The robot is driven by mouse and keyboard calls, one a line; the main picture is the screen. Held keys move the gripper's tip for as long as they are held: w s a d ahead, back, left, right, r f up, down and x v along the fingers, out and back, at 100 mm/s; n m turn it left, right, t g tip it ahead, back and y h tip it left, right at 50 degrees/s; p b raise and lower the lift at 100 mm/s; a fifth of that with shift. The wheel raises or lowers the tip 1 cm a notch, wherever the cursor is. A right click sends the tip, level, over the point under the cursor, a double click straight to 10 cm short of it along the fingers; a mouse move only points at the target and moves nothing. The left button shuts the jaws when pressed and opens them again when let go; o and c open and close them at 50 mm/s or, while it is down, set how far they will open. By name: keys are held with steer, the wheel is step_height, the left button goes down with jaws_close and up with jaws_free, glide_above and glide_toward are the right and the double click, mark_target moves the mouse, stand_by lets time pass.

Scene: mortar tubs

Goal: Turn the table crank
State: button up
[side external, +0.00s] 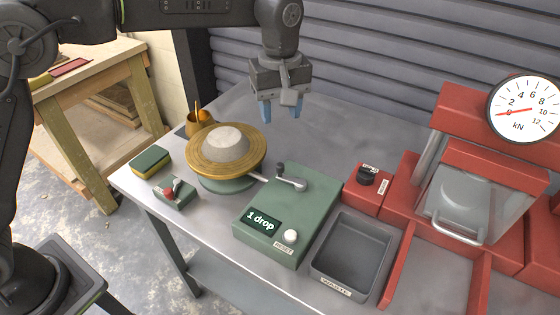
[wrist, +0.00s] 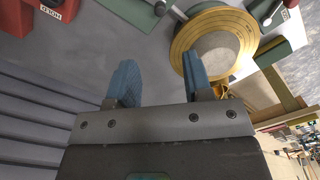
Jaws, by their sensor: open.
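The crank (side external: 290,183) is a short grey metal arm with a dark upright knob (side external: 281,169), on top of a green box (side external: 265,225). A shaft runs from the box toward a round brass table (side external: 205,165), which carries a pale grey mortar cone (side external: 225,143). My gripper (side external: 281,110) is open and empty, blue fingers pointing down, above and behind the crank and apart from it. In the wrist view, the open fingers (wrist: 159,82) frame bare bench. The green box (wrist: 130,12) and brass table (wrist: 215,45) show beyond the fingers there; the crank is mostly cut off at the top edge.
The box display (side external: 261,222) reads "1 drop", with a white reset button (side external: 291,236) beside it. A grey waste tray (side external: 350,252) and red press (side external: 450,180) stand right. A small switch box (side external: 175,193), sponge (side external: 150,161) and brass pot (side external: 200,121) are left.

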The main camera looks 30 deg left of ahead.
mark_target(280, 164)
steer(key=shift+n, duration=0.4)
step_height(280, 164, down, 14)
steer(key=shift+r, duration=0.1)
jaws_close()
stand_by(0.5)
